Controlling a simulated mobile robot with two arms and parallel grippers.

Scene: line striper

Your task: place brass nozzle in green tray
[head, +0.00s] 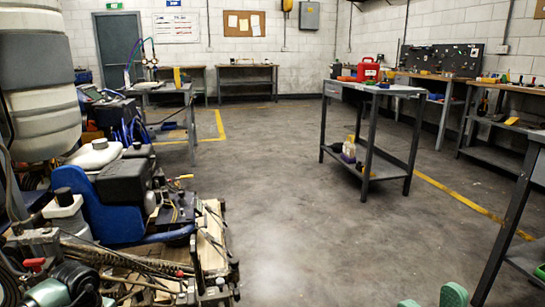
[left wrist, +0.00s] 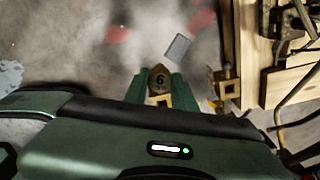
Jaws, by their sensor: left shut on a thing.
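My left gripper (left wrist: 160,92) shows in the left wrist view, its two green fingers shut on the brass nozzle (left wrist: 159,80). The nozzle is a small dark-gold piece with a round mark on its end, and its lower part is hidden between the fingers. The left gripper holds it above the grey floor, left of a pale wooden plank. I cannot make out a green tray in either view.
The line striper (head: 125,200) fills the left of the head view. A grey cart (head: 365,130) with a red case (head: 369,70) stands right of centre. Workbenches (head: 440,85) line the right wall. A small grey plate (left wrist: 179,47) lies beyond the nozzle. The middle floor is clear.

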